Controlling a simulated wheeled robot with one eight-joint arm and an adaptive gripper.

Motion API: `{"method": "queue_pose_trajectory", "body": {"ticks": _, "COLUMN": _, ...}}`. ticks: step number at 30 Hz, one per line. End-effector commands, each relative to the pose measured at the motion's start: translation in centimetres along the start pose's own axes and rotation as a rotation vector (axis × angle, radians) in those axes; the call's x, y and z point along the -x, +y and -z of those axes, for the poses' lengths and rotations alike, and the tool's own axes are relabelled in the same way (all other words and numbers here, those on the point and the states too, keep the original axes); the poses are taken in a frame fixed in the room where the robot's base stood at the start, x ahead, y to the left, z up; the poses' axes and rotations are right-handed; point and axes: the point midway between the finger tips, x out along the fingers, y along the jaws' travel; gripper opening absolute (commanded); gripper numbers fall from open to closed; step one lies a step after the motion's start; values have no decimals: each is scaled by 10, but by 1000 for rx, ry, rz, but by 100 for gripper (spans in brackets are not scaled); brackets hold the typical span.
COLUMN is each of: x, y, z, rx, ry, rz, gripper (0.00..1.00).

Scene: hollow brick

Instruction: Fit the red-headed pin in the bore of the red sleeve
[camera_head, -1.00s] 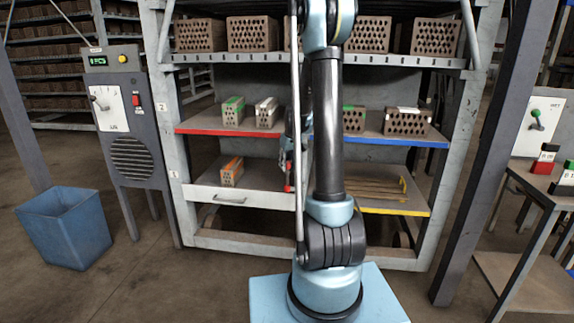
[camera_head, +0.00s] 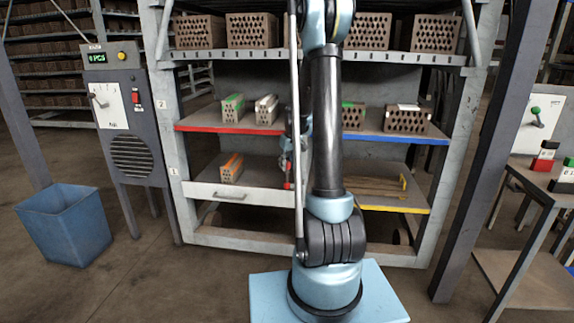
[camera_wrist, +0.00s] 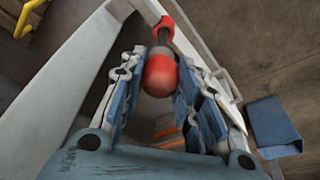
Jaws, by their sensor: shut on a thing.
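The red-headed pin has a round red head (camera_wrist: 160,76) and a dark shaft, seen in the wrist view. My gripper (camera_wrist: 161,58) has its blue-padded fingers on either side of the pin and is shut on it. The red sleeve (camera_wrist: 166,22) shows just beyond the shaft, at a pale edge. The shaft points at the sleeve and overlaps it in the picture; I cannot tell whether its tip is inside the bore. In the head view my gripper is mostly hidden behind my arm, with a small red part (camera_head: 288,185) below it, at the drawer's right end.
The rack's drawer (camera_head: 232,196) holds an orange-marked brick (camera_head: 231,168). The red-edged shelf (camera_head: 190,124) and blue-edged shelf (camera_head: 430,140) carry more bricks. The yellow-edged shelf (camera_head: 412,209) is at right. A blue bin (camera_head: 65,228) stands at left and shows in the wrist view (camera_wrist: 272,126).

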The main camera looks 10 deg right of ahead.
Motion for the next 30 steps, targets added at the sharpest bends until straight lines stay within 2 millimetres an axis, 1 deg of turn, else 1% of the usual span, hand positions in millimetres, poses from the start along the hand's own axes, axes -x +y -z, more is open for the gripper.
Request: {"method": "queue_pose_trajectory", "body": {"ticks": 30, "x": -14, "y": 0, "z": -4, "rx": 0, "ry": 0, "rz": 0, "gripper": 4}}
